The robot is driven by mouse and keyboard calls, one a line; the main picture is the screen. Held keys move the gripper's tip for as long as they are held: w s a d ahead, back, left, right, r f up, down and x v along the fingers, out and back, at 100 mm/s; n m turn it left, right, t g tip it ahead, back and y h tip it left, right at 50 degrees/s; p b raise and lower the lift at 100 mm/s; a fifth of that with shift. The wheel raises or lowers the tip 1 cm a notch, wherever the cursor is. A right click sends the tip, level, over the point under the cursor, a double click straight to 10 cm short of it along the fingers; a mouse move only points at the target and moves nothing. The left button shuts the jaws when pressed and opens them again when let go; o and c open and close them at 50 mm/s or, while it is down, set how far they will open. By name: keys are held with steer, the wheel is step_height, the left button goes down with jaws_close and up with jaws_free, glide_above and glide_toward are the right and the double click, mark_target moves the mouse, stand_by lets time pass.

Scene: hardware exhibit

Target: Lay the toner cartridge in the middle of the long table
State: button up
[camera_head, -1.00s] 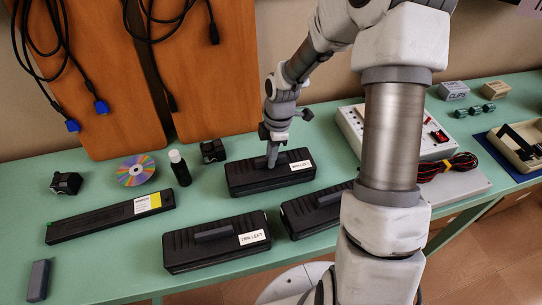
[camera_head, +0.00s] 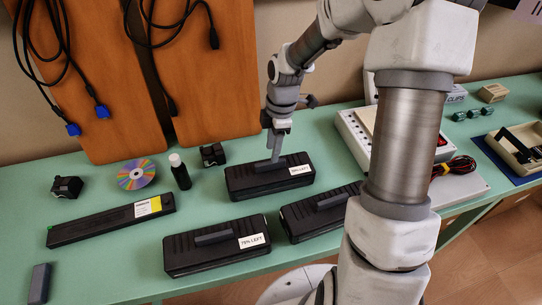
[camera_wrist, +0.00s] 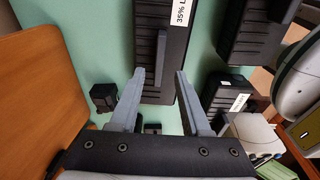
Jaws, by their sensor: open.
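Several black cartridges lie on the long green table (camera_head: 120,262). Three are boxy with a raised ridge handle: the far one (camera_head: 240,182), the near left one (camera_head: 190,258) labelled "70% LEFT", and the near right one (camera_head: 310,222), partly behind my arm. A slim, long one (camera_head: 95,226) with a white and yellow label lies at the left. My gripper (camera_head: 275,158) points down over the far cartridge's handle. In the wrist view my gripper (camera_wrist: 160,75) is open, with a finger on each side of the handle (camera_wrist: 161,60); contact cannot be told. That cartridge's label begins "35%".
A small bottle (camera_head: 180,172), a disc (camera_head: 136,174) and small black parts (camera_head: 213,155) stand behind the cartridges. A white device (camera_head: 352,138) is right of them. Brown boards (camera_head: 105,110) with hanging cables lean at the back. Bare table shows between the slim cartridge and the boxes.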

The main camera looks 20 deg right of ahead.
step_height(320, 180, up, 7)
steer(key=shift+d+f+p, duration=0.15)
steer(key=shift+d+p, duration=0.15)
steer(key=shift+d, duration=0.05)
